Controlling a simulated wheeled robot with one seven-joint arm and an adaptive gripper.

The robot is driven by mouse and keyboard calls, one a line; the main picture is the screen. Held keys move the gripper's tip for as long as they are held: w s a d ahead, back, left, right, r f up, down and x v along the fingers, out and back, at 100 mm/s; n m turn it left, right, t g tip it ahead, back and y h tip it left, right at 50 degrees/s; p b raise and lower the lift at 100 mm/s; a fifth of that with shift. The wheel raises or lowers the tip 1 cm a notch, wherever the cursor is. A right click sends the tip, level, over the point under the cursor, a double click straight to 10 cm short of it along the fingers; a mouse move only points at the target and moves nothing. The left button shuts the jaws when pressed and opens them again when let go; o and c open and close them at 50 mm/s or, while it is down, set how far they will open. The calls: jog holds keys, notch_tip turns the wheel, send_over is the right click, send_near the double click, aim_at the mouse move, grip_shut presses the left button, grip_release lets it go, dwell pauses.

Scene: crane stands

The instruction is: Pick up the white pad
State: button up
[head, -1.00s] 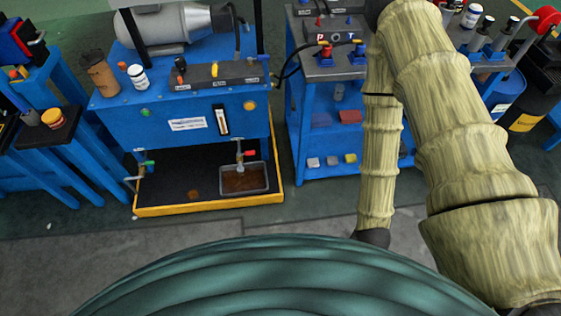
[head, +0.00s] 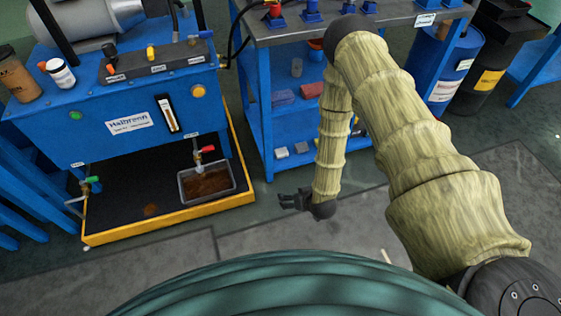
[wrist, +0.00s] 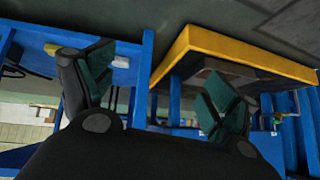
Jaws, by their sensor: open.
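My gripper (head: 290,201) is in front of and below that shelf, pointing left, apart from the pads. In the wrist view my gripper (wrist: 158,82) is open with nothing between its fingers.
The blue rack (head: 266,120) has reddish and blue blocks on its middle shelf. Left of it stands a blue machine (head: 120,118) over a yellow-edged drip tray (head: 170,221), close to my gripper. Blue and black drums (head: 452,70) stand at the right. The floor in front is clear.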

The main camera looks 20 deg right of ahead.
jog(key=w+d+f+t+b, duration=0.3)
jog(key=w+f+t+b, duration=0.1)
jog(key=w+f+b, duration=0.7)
jog(key=n+t+y+b, duration=0.1)
jog(key=n+t+b, duration=0.1)
jog(key=t+b, duration=0.35)
send_near(282, 152)
jog(key=w+b, duration=0.1)
jog(key=w+r+g+b, duration=0.1)
jog(key=w+g+b, duration=0.1)
jog(key=shift+w+a+r, duration=0.15)
jog(key=shift+w+a, duration=0.05)
jog(key=shift+a, duration=0.15)
jog(key=b+x, duration=0.3)
jog(key=shift+w+f, duration=0.3)
jog(key=shift+f, duration=0.05)
jog(key=shift+b+x, duration=0.35)
jog(key=shift+x, duration=0.4)
jog(key=shift+r, duration=0.2)
jog(key=c, duration=1)
